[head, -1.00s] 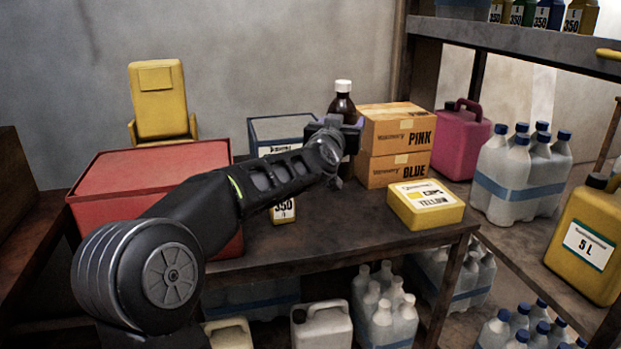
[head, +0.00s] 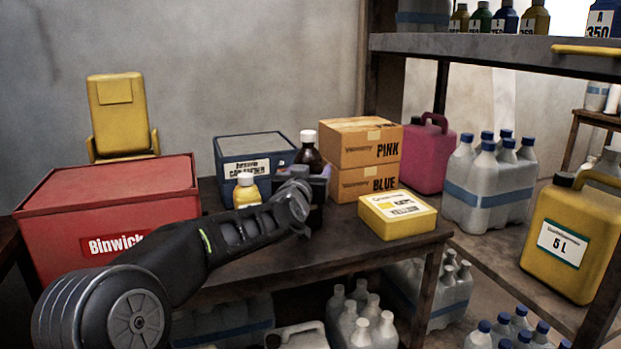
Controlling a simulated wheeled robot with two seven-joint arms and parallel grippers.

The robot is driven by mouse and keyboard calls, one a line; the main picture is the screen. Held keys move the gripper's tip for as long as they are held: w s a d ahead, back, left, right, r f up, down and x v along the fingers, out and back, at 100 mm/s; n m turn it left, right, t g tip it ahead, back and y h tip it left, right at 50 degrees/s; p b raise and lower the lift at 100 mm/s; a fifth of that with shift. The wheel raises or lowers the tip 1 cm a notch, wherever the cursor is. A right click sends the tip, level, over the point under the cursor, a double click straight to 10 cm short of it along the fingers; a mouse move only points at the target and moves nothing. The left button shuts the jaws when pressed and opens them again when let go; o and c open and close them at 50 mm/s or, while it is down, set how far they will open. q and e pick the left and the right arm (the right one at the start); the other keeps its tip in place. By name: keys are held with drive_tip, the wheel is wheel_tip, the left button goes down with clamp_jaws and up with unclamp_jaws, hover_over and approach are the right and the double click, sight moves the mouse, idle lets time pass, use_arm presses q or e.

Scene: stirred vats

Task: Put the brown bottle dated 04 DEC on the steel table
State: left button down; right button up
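The brown bottle (head: 307,157) with a white cap stands upright in the head view, just left of the stacked orange boxes. No date can be read on it. My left gripper (head: 309,187) is around the bottle below its shoulder and appears shut on it; the fingertips are mostly hidden. The bottle's base is low over the dark, worn table (head: 345,252), which may be the steel table. I cannot tell whether the base touches the top. My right gripper is not in view.
Around it on the table are a red Binwick box (head: 110,205), a blue box (head: 255,148), a yellow bottle (head: 247,191), orange PINK and BLUE boxes (head: 358,143) and a flat yellow box (head: 398,214). The table's front strip is clear. A shelf (head: 490,45) stands at right.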

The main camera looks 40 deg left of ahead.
use_arm(q)
drive_tip(key=shift+r, duration=0.2)
drive_tip(key=shift+f, duration=0.1)
drive_tip(key=shift+c, duration=2)
unclamp_jaws()
drive_tip(key=shift+f, duration=0.15)
drive_tip(key=p+v, duration=0.1)
drive_tip(key=v, duration=1.1)
drive_tip(key=shift+p, duration=0.4)
